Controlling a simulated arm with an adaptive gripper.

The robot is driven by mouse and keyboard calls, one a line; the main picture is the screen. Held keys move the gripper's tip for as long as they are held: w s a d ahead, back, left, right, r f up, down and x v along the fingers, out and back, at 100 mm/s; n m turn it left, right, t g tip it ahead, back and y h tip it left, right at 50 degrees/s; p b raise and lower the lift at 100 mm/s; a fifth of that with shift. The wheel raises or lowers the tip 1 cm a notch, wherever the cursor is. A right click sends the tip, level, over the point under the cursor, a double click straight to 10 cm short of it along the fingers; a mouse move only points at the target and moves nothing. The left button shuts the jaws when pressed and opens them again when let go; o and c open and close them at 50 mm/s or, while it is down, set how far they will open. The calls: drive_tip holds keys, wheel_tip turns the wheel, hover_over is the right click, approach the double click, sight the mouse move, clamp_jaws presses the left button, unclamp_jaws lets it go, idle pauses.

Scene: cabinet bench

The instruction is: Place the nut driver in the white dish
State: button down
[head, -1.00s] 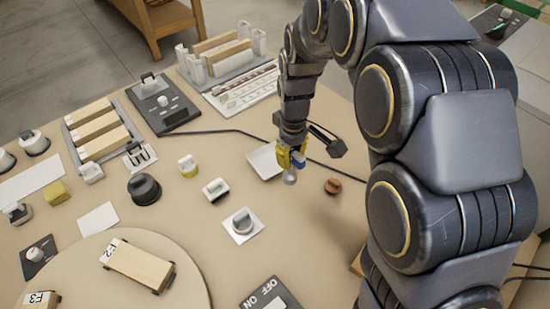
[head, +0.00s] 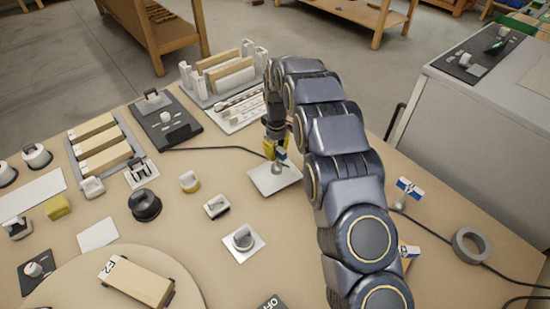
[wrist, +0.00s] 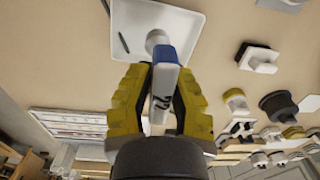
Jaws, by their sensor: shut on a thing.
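My gripper (head: 275,148) is shut on the nut driver, which has a blue band (head: 282,155) and a pale rounded end (head: 277,167). In the wrist view (wrist: 160,98), the yellow fingers grip both sides of its white, marked part (wrist: 162,88). The rounded end points down over the white dish (head: 262,184). The dish also shows in the wrist view (wrist: 190,28), with a thin dark rod (wrist: 123,42) over its surface. I cannot tell whether the nut driver touches the dish.
A white-and-black block (head: 216,206) and a yellow-based knob (head: 189,181) stand left of the dish. A slotted rack (head: 222,72) stands behind. Blue-and-white labelled pieces (head: 409,187) and a grey ring (head: 470,245) lie at the right. A black cable runs toward the dish.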

drive_tip(key=shift+w+a+f, duration=0.2)
drive_tip(key=shift+w+f, duration=0.55)
drive_tip(key=shift+f, duration=1.55)
drive_tip(key=shift+f, duration=0.1)
drive_tip(key=c, duration=1.1)
unclamp_jaws()
